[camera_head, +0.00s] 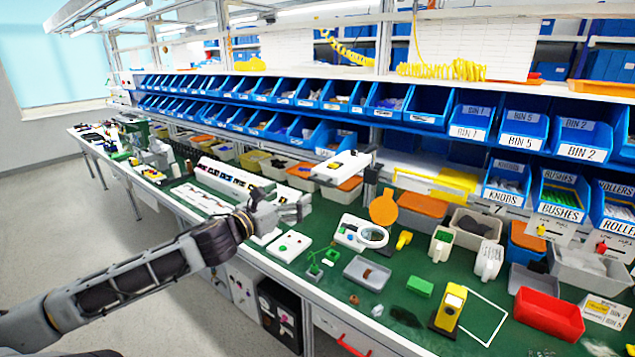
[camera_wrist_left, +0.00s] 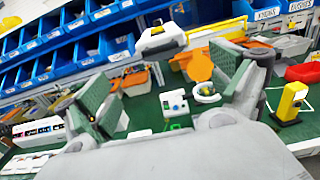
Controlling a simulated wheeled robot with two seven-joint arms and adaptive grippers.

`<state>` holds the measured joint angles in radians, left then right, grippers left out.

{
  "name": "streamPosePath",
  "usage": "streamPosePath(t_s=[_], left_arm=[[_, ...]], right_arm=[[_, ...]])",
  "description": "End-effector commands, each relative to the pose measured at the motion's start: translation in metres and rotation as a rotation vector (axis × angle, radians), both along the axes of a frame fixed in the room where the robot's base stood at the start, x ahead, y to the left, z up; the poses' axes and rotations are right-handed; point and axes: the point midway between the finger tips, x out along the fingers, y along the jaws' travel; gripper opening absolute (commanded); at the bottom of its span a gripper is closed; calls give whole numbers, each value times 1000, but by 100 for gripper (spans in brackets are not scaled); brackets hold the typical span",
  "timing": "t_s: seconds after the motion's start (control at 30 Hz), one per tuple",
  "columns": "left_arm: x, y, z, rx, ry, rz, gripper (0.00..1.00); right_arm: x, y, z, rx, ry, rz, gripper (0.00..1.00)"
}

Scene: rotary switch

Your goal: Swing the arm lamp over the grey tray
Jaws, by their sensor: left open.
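The arm lamp (camera_head: 342,165) has a white, box-like head raised above the bench, with a dark joint at its right end. In the left wrist view the lamp head (camera_wrist_left: 160,37) shows ahead of and above the fingers. The shallow grey tray (camera_head: 366,273) lies on the green bench top, nearer the front edge and below right of the lamp head; a small brown piece is in it. My left gripper (camera_head: 298,207) is over the bench, left of and below the lamp head, apart from it. Its fingers (camera_wrist_left: 168,92) are spread and empty. My right gripper is not in view.
A white device with a round lens (camera_head: 372,236) stands behind the tray. A white button box (camera_head: 288,246) and green stands (camera_head: 314,268) are to its left. A yellow upright block (camera_head: 449,308) and red bin (camera_head: 548,315) are to the right. Blue bins line the back.

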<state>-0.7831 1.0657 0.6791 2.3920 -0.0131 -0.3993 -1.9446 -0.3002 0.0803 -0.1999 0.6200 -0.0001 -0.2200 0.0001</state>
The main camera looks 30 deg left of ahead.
Motion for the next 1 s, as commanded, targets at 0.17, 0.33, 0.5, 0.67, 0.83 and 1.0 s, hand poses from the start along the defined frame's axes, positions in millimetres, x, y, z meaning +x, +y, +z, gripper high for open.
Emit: streamPosePath(t_s=[0.17, 0.33, 0.5, 0.67, 0.83, 1.0], left_arm=[[10, -1, 1, 3, -2, 0, 94], [19, -2, 1, 3, -2, -1, 94], [28, -2, 0, 2, -1, -1, 94], [35, -3, 0, 2, -1, 0, 94], [44, -3, 0, 4, -1, 1, 94], [52, -5, 0, 2, -1, -2, 94]], right_arm=[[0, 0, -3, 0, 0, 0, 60], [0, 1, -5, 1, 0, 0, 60], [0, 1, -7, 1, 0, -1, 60], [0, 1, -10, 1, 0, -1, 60], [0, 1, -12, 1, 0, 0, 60], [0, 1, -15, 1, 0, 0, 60]])
